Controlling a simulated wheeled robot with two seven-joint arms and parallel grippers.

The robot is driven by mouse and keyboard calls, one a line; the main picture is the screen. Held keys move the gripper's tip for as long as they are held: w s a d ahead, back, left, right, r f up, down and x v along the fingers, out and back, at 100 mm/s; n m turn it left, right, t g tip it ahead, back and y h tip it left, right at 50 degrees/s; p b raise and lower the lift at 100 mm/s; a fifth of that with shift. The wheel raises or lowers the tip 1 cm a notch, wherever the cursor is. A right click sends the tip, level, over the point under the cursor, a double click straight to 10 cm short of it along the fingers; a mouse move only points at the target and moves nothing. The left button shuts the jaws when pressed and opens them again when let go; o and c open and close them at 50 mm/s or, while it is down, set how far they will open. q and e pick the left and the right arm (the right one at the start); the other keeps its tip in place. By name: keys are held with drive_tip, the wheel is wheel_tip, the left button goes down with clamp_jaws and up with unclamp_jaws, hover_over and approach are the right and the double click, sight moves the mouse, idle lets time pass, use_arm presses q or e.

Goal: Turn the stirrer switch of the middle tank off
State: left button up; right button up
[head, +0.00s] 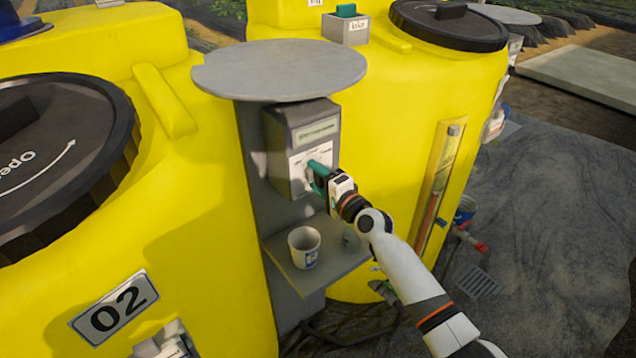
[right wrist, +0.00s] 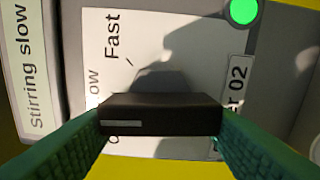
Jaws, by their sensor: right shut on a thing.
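The stirrer control box (head: 300,140) is grey and hangs on a grey post between two yellow tanks, under a round grey cover. Its black switch knob (right wrist: 160,115) shows in the right wrist view with a white mark at its left end. My right gripper (head: 319,174) has teal fingers and is shut on this knob. The dial label shows "Fast" and parts of other words, partly hidden by the knob. The display (right wrist: 32,75) reads "Stirring slow". A green lamp (right wrist: 243,11) is lit. A plate ending in "er 02" (right wrist: 236,88) is partly covered. My left gripper is not in view.
The left tank (head: 190,215) bears a "02" plate (head: 114,307). A small shelf (head: 330,268) below the box holds a white cup (head: 304,246). The round cover (head: 279,70) overhangs the box. A sight tube (head: 440,185) runs up the right tank.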

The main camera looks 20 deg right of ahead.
drive_tip(key=n, duration=0.1)
drive_tip(key=n+b, duration=0.1)
drive_tip(key=n, duration=0.2)
drive_tip(key=shift+f+n+b, duration=0.25)
drive_tip(key=shift+n+b, duration=0.05)
drive_tip(key=shift+b, duration=0.05)
drive_tip(key=shift+d+n+b, duration=0.1)
drive_tip(key=shift+n+b, duration=0.3)
drive_tip(key=shift+n, duration=1.2)
drive_tip(key=shift+f, duration=0.1)
drive_tip(key=o, duration=1)
drive_tip(key=b+v, duration=0.1)
drive_tip(key=v, duration=1.1)
